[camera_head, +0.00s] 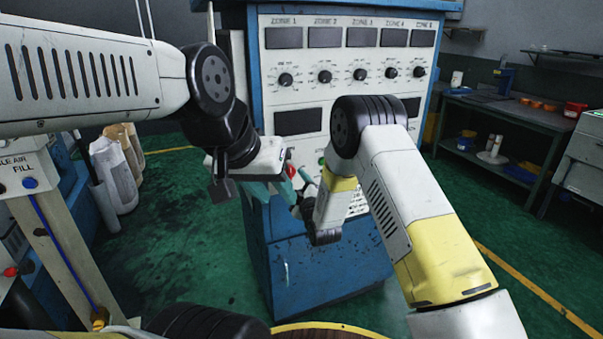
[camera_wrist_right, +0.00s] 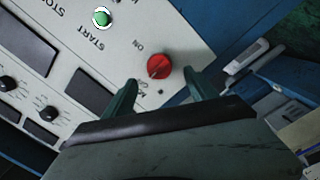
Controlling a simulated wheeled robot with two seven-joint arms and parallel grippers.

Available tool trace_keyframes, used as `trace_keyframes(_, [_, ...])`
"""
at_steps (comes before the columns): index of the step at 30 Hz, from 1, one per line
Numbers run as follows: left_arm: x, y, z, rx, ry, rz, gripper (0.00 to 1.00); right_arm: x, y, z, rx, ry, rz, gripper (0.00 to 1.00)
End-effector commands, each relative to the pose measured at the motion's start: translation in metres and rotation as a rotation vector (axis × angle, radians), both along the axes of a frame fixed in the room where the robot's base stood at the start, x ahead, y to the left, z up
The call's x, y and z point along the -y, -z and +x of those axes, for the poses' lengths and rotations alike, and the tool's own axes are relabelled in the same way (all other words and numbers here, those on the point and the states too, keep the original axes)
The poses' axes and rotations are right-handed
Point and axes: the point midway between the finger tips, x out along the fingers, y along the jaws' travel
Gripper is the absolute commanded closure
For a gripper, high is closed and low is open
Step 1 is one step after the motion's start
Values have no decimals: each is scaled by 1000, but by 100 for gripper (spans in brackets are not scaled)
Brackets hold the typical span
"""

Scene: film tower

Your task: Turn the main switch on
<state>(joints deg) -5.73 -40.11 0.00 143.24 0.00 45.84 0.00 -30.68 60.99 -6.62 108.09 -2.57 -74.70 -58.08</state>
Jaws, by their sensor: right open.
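The main switch is a round red knob (camera_wrist_right: 159,66) on the pale panel, beside an ON label, in the right wrist view. In the head view it is a small red spot (camera_head: 290,171), partly hidden by my arms. I cannot tell its setting. My right gripper (camera_wrist_right: 161,93) is open, its two teal fingers spread to either side of the knob's near side, with nothing between them. I cannot tell whether they touch it. My left gripper (camera_head: 262,190) hangs at the cabinet's left front, close to the right hand; its jaws are unclear.
A green START button (camera_wrist_right: 102,17) is near the knob. The blue cabinet (camera_head: 330,262) carries dials and displays above. Pale bags (camera_head: 112,172) stand at left, a workbench (camera_head: 500,112) at right. Green floor is open on both sides of the cabinet.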

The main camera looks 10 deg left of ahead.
Motion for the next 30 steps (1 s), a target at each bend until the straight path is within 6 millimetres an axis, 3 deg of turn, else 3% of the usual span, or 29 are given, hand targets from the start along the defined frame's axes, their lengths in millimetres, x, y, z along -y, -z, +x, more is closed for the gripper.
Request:
trace_keyframes(12, [0, 0, 0, 0, 0, 0, 64, -30, -1, 52, -1, 1, 3, 34])
trace_keyframes(23, [0, 0, 0, 0, 0, 0, 64, -32, -1, 58, -2, 1, 3, 34])
trace_keyframes(30, [0, 0, 0, 0, 0, 0, 64, -32, -1, 58, -2, 1, 3, 79])
